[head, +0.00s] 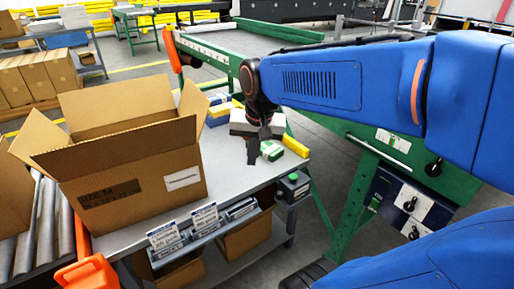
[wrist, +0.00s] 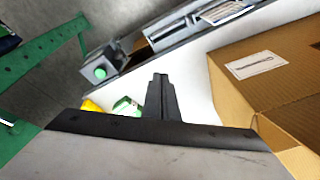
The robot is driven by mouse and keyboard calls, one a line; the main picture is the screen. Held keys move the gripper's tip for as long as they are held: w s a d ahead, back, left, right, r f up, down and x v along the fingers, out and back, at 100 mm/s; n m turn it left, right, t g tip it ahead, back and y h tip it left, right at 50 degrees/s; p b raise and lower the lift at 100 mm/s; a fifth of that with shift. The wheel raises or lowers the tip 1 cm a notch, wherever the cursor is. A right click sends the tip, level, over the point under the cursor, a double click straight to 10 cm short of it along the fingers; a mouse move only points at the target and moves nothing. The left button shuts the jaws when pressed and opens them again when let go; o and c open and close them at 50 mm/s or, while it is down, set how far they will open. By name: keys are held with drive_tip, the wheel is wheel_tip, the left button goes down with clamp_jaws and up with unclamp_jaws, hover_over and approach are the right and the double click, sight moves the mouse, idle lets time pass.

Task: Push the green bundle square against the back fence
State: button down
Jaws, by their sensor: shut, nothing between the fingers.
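The green bundle (head: 271,150), a small green and white block, lies on the grey table near its right end, just right of my gripper's fingertips (head: 253,152). It also shows in the wrist view (wrist: 127,107), partly hidden by my gripper body and just left of the fingers (wrist: 162,95). My gripper is shut and empty, pointing down close beside the bundle; I cannot tell whether they touch. The back fence is not clearly made out; my gripper and wrist cover part of the table's back.
A large open carton (head: 130,165) fills the table's left half. A yellow bar (head: 296,146) lies at the right edge. A box with a green button (head: 293,186) sits at the front right corner. A green machine frame stands beyond.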

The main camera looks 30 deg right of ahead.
sight(270, 145)
drive_tip(key=w+d+f+m+g, duration=0.2)
drive_tip(key=w+d+m, duration=0.3)
drive_tip(key=w, duration=0.4)
drive_tip(key=w+d+f+m+g, duration=0.1)
drive_tip(key=w+d+m, duration=0.4)
drive_tip(key=w, duration=0.4)
drive_tip(key=shift+m, duration=0.4)
drive_tip(key=f, duration=0.7)
drive_tip(key=a+f, duration=0.1)
drive_tip(key=f, duration=0.3)
drive_tip(key=shift+w, duration=0.15)
drive_tip(key=d, duration=0.2)
drive_tip(key=shift+w+d+r, duration=0.1)
drive_tip(key=shift+d+r, duration=0.2)
drive_tip(key=shift+d, duration=0.7)
drive_tip(key=shift+w+d, duration=0.2)
drive_tip(key=shift+d, duration=3.25)
drive_tip(key=shift+d, duration=0.1)
